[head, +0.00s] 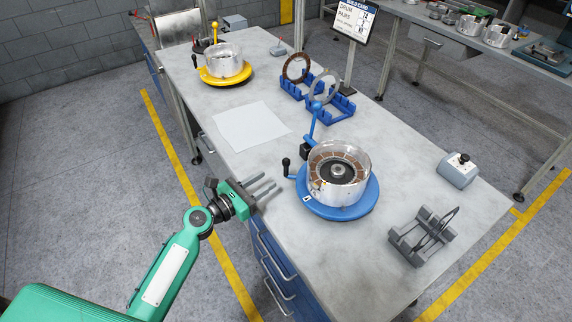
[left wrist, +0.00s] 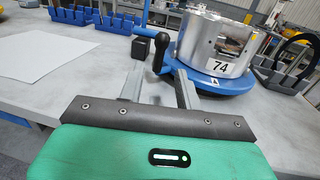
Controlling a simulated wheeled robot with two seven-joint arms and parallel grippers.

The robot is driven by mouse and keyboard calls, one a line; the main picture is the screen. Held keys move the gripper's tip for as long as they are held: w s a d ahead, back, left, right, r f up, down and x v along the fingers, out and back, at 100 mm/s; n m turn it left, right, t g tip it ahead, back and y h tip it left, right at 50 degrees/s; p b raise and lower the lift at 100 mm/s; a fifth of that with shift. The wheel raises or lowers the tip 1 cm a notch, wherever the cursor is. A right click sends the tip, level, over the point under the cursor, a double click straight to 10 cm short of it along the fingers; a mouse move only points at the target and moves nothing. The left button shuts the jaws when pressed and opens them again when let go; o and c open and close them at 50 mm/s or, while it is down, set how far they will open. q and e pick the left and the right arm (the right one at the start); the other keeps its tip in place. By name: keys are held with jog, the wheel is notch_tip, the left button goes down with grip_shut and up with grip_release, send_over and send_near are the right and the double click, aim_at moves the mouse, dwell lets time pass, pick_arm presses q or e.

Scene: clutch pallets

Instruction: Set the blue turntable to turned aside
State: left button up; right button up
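The blue turntable (head: 345,212) sits on the near part of the workbench and carries a metal drum (head: 352,190) with brown-lined plates inside. A black crank handle (head: 286,165) sticks up at its left edge, and a blue lever with a ball top (head: 312,122) stands behind it. In the left wrist view the drum (left wrist: 198,45) bears the number 74, and the black handle (left wrist: 160,52) appears between my fingers and beyond them. My left gripper (head: 273,184) is open and empty, just short of the handle at the bench's left edge. My right gripper is not in view.
A yellow turntable (head: 224,80) with a drum stands at the far end. Blue racks (head: 330,110) hold rings behind the blue turntable. A white sheet (head: 250,125) lies flat at left. A grey stand (head: 420,245) and a grey switch box (head: 458,172) are at right.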

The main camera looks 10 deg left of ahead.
aim_at(286, 167)
pick_arm(q)
jog(key=p+x, duration=0.1)
jog(key=x, duration=0.8)
grip_shut()
